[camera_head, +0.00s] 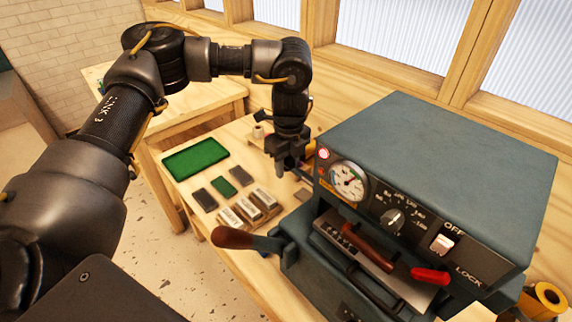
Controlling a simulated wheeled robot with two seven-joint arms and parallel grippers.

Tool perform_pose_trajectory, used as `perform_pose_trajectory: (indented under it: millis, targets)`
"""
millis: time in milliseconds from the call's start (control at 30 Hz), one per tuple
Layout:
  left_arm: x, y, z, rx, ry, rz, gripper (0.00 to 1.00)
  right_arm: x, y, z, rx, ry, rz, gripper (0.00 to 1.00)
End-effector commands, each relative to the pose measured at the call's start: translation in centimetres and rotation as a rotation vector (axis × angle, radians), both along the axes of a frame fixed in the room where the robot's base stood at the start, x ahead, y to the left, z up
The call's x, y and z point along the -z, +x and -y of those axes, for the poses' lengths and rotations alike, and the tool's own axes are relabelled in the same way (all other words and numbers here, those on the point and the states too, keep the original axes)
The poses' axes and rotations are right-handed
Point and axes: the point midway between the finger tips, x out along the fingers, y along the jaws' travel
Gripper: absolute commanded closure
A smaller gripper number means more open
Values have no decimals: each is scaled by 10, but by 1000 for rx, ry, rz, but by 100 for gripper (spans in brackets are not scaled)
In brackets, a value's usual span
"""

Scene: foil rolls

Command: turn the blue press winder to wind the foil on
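The blue-grey press (450,165) stands at the right with a dial gauge, a knob, a white switch and the words OFF and LOCK on its front. A lever with a brown handle (235,238) sticks out to its left. My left gripper (288,168) points down over the table, just left of the press's back left corner. Its fingertips are small and dark, and I cannot tell if they hold anything. The winder is not clearly visible; small parts beside the gripper are partly hidden by it and the press. My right gripper is out of view.
A green pad (195,158), dark blocks and lettered type blocks (245,210) lie on the wooden table left of the press. A gold foil roll (545,298) is at the lower right. A small pale spool (258,131) stands behind my gripper. Windows line the back.

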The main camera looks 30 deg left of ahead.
Motion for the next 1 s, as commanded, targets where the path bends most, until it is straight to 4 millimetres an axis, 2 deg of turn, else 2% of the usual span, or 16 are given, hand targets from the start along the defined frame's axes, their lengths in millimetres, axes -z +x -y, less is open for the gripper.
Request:
perform_pose_trajectory:
  millis: [33, 167, 267, 500, 700, 1000]
  targets:
    - [-5, 5, 1, -2, -6, 19, 56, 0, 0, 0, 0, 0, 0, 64]
    - [-12, 5, 2, -2, -5, 21, 56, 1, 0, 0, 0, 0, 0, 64]
    - [-25, 3, 1, -2, -3, 19, 56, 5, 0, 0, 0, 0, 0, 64]
    - [-71, -1, 1, -3, -1, 14, 56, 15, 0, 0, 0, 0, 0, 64]
    - [-99, -3, 2, -3, 1, 7, 56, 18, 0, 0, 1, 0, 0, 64]
    - [-109, -4, 3, -2, -1, 2, 56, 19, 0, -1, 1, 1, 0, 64]
